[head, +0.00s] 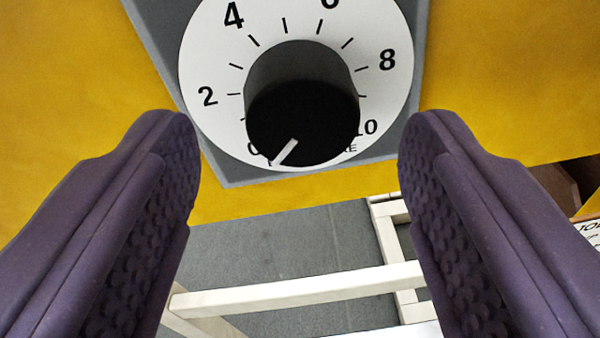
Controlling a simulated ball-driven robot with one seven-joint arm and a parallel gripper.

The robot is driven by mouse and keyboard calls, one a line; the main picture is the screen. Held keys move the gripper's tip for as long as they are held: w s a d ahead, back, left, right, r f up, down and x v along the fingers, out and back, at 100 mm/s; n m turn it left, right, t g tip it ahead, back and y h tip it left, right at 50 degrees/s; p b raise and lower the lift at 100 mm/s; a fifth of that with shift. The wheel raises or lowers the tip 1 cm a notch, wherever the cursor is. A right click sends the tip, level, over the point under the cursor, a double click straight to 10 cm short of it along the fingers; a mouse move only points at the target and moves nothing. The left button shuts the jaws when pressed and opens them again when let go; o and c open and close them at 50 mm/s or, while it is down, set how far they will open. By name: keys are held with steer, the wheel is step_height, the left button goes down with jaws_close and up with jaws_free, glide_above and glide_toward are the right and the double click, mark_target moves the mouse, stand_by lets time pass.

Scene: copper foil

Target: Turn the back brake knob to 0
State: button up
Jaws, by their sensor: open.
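The black knob (302,100) sits on a round white dial (207,70) with black numbers, at the upper middle of the head view. The dial is on a grey plate (415,22). The knob's white pointer line (285,152) is at the lower left of its face, close to the 0 mark, which the knob partly hides. The lettering under the knob is mostly hidden, so I cannot read which knob it is. My gripper (298,135) is open and empty. Its two purple fingers stand wide apart, left and right of the knob, and neither appears to touch it.
The grey plate is on a yellow panel (75,80). Below it, a pale wooden frame (300,290) stands over a grey floor (270,248). A brown box-like thing (565,190) and a white lettered surface (588,232) show at the right edge.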

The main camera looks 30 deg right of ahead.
steer(key=v, duration=0.6)
steer(key=w+a+r+n+t+y+b, duration=0.1)
steer(key=w+a+n+t+y+b, duration=0.25)
steer(key=b, duration=0.55)
steer(key=a+r+n+y+b, duration=0.2)
steer(key=a+y+b, duration=0.3)
steer(key=a+b, duration=0.3)
steer(key=s+r+n+g+y+b, duration=0.1)
steer(key=s+n+b, duration=0.3)
steer(key=s+b, duration=0.8)
steer(key=shift+s+a+r+b, duration=0.25)
steer(key=shift+s+r+b, duration=0.1)
steer(key=shift+r, duration=0.45)
